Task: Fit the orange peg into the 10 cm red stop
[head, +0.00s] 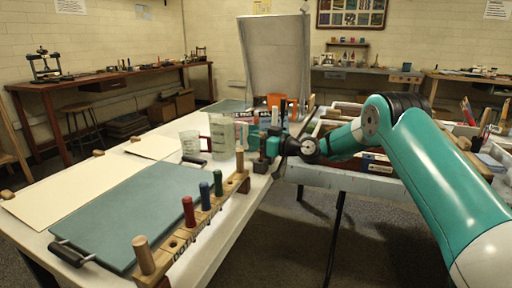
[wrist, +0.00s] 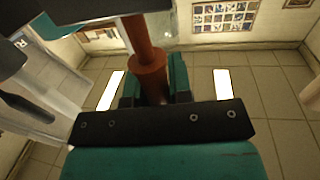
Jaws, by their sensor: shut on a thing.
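My gripper (head: 268,150) is at the far end of the work table, beyond the peg rail. In the wrist view, the gripper (wrist: 153,85) is shut on an orange-brown peg (wrist: 148,75), which has a thicker collar and a thinner shaft. The head view does not show the held peg clearly. A wooden peg rail (head: 213,212) runs along the table's near right edge. An empty hole (head: 173,243) shows near the red peg. The rail's markings are too small to read.
A teal sheet (head: 135,205) and cream paper (head: 65,195) lie left of the rail. Measuring jugs (head: 222,137) stand close left of my gripper. A wooden tray (head: 340,162) sits on the right table. A tall pale panel (head: 275,60) stands behind. Open floor lies right of the rail.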

